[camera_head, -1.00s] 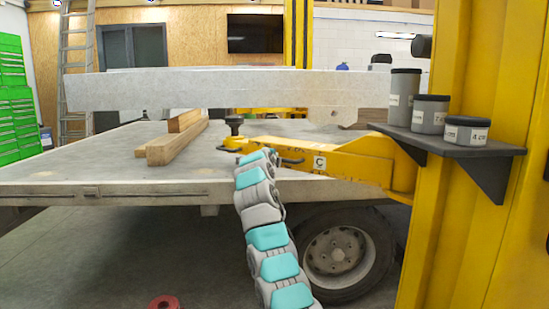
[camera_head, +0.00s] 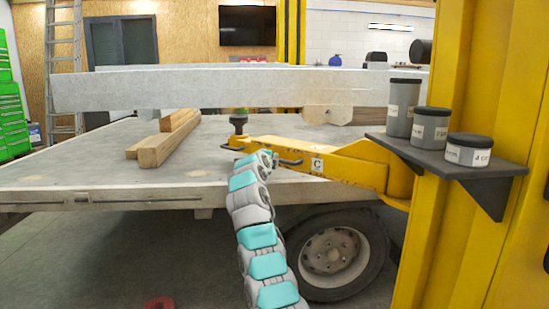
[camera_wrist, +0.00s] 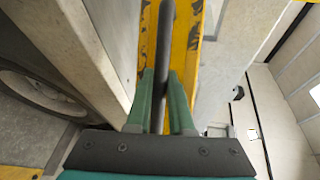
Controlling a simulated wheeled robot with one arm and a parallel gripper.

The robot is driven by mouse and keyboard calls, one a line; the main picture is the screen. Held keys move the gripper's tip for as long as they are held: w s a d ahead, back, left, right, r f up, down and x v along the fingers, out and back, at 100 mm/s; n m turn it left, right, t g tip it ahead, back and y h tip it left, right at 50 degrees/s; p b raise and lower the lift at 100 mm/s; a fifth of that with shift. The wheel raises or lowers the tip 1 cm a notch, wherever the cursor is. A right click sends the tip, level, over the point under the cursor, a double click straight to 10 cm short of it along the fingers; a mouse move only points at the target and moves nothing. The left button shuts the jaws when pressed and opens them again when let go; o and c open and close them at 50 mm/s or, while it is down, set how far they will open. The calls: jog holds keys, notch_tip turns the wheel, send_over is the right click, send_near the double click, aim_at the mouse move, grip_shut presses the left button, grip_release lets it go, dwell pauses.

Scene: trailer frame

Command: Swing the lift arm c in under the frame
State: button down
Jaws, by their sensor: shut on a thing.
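The lift arm c (camera_head: 345,170) is yellow, with a "C" label, and reaches left from the yellow post. A dark round pad (camera_head: 238,121) stands on its tip. A dark bar handle (camera_head: 290,162) runs along its near side; it also shows in the wrist view (camera_wrist: 165,40). My gripper (camera_wrist: 165,75) is shut on this handle, one green finger on each side; in the head view the wrist partly hides it. The grey trailer frame (camera_head: 190,90) spans above the deck. The pad shows just below its lower edge; I cannot tell whether it is beneath it.
The yellow post (camera_head: 460,60) carries a dark shelf (camera_head: 450,160) with several grey canisters close right of the arm. Timber blocks (camera_head: 165,140) lie on the flat deck (camera_head: 70,160). A wheel (camera_head: 333,253) sits below the deck edge. A red object lies on the floor.

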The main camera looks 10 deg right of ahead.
jog(key=shift+w+d+p, duration=0.4)
jog(key=shift+w, duration=0.05)
jog(key=shift+d, duration=0.15)
dwell(0.3)
jog(key=c, duration=0.8)
grip_release()
jog(key=shift+s, duration=0.1)
jog(key=shift+a+v, duration=0.2)
jog(key=shift+v, duration=0.8)
jog(key=shift+b+v, duration=2.1)
jog(key=shift+v, duration=0.65)
